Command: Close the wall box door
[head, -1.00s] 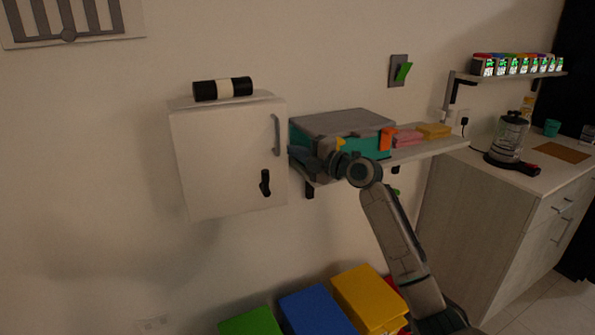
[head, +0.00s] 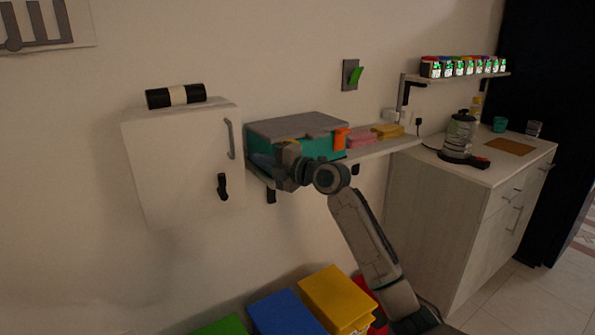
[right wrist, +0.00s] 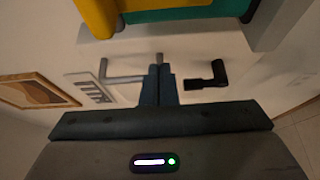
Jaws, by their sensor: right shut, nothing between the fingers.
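The wall box (head: 185,165) is a white cabinet on the wall at the left of the head view. Its door looks flush with the box, with no gap that I can see. The door has a grey bar handle (head: 230,139) and a black latch (head: 222,187) hanging down. In the right wrist view the grey handle (right wrist: 122,76) is left of my fingers and the black latch (right wrist: 206,76) is right of them. My right gripper (head: 262,160) is shut and empty, just right of the box; contact with the door cannot be told. My left gripper is out of view.
A teal case with a grey lid (head: 298,128) sits on the wall shelf (head: 385,146) close behind my right gripper. Coloured bins (head: 335,297) stand below.

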